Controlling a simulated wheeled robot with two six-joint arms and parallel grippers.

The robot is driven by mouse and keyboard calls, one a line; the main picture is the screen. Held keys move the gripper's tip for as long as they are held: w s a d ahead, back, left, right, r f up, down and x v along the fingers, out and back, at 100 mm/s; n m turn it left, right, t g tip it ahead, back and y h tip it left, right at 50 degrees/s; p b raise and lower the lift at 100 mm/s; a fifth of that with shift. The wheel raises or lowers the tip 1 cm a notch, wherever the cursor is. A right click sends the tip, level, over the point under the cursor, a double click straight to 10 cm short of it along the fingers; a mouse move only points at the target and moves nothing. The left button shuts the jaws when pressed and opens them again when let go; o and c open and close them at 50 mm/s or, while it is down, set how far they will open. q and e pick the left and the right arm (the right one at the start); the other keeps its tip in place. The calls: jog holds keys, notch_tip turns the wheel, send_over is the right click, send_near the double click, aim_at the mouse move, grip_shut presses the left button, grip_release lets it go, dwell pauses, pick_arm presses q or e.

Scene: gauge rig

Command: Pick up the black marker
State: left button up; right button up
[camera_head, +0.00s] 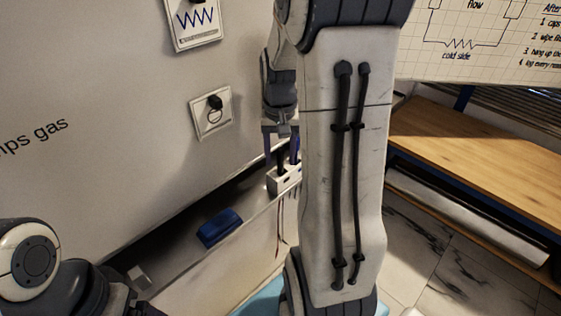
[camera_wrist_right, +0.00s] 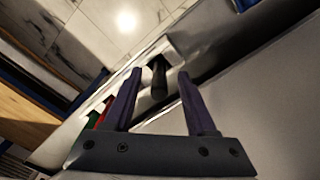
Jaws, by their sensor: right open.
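The black marker (camera_wrist_right: 158,80) stands in a white holder (camera_head: 285,181) on the ledge below the whiteboard. Its dark body also shows in the head view (camera_head: 281,160), partly hidden by the gripper. My right gripper (camera_wrist_right: 159,73) is open, with its two purple fingers on either side of the marker. In the right wrist view there is a gap between the marker and each finger. The right gripper also shows in the head view (camera_head: 281,158), above the holder. My left gripper is out of view; only part of my left arm shows at the lower left.
A red marker (camera_wrist_right: 105,108) and a green marker (camera_wrist_right: 93,120) are in the holder, beside the left finger in the wrist view. A blue eraser (camera_head: 220,227) lies on the ledge. The whiteboard (camera_head: 110,170) rises close behind. A wooden bench (camera_head: 480,160) stands at right.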

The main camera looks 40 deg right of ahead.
jog(key=shift+f, duration=0.75)
grip_shut()
jog(key=shift+r, duration=0.1)
